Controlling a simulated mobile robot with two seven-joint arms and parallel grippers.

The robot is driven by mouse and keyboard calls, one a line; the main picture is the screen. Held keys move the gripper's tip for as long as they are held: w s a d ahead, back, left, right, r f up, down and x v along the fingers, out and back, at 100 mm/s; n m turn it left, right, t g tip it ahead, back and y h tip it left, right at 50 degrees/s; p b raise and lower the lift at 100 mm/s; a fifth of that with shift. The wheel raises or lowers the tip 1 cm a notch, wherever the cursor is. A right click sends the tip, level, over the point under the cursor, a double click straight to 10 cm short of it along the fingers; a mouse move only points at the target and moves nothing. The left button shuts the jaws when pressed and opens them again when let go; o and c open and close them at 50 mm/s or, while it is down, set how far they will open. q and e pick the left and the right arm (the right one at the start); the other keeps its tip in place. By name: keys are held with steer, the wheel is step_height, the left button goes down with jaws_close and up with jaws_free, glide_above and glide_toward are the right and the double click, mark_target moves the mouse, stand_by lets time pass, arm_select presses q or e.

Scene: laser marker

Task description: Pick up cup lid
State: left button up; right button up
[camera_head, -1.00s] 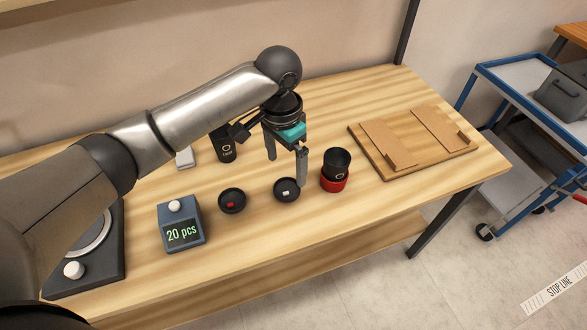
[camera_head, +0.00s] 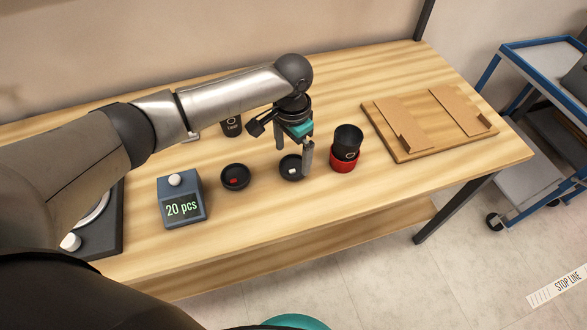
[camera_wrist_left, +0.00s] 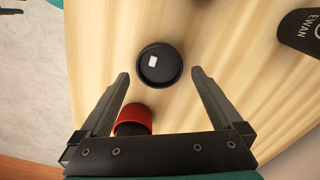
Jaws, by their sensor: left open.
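Two round black lids lie on the table. One lid with a white mark (camera_head: 289,172) is under my left gripper, and it also shows in the left wrist view (camera_wrist_left: 160,64). The other lid with a red mark (camera_head: 235,178) lies to its left. My left gripper (camera_head: 293,161) is open and empty, pointing down over the white-marked lid. In the wrist view the lid appears between and slightly beyond the two fingertips, touching neither. A finger partly covers it in the head view.
A black cup in a red holder (camera_head: 343,160) stands close to the right of the left gripper. Another black cup (camera_head: 232,126) stands behind. A wooden board (camera_head: 404,152) with cardboard pieces is at right. A "20 pcs" counter box (camera_head: 181,200) is at left.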

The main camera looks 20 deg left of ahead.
mark_target(294, 168)
arm_select(q)
step_height(294, 168, down, 4)
steer(key=shift+d+b, duration=0.1)
steer(key=shift+b, duration=0.45)
arm_select(e)
steer(key=shift+f, duration=0.7)
